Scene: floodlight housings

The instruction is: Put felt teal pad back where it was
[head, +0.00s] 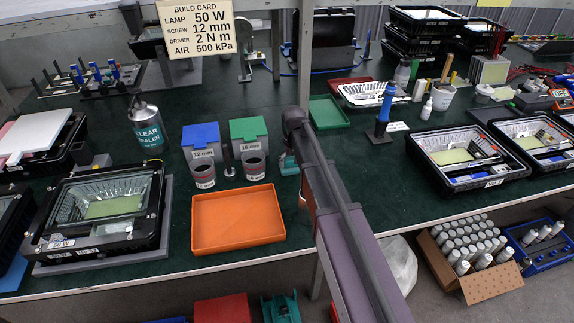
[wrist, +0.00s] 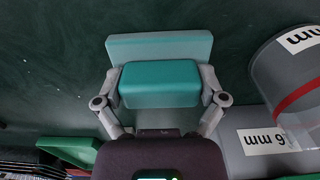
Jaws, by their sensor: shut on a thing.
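The teal pad (wrist: 160,46) is a teal block with a lighter, wider plate along its far side. My gripper (wrist: 161,84) is shut on the block, with one finger at each end of it. In the head view a small part of the teal pad (head: 290,168) shows just left of my arm, right of the grey cups. Most of my gripper is hidden there behind my arm. The pad is at or close above the dark green bench top (wrist: 45,60); I cannot tell whether it touches.
Two grey cups (head: 204,177) stand left of the pad, in front of a blue bin (head: 201,137) and a green bin (head: 248,130). An orange tray (head: 238,222) lies at the front edge. Floodlight housings (head: 462,155) sit at right. Bare bench lies right of my arm.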

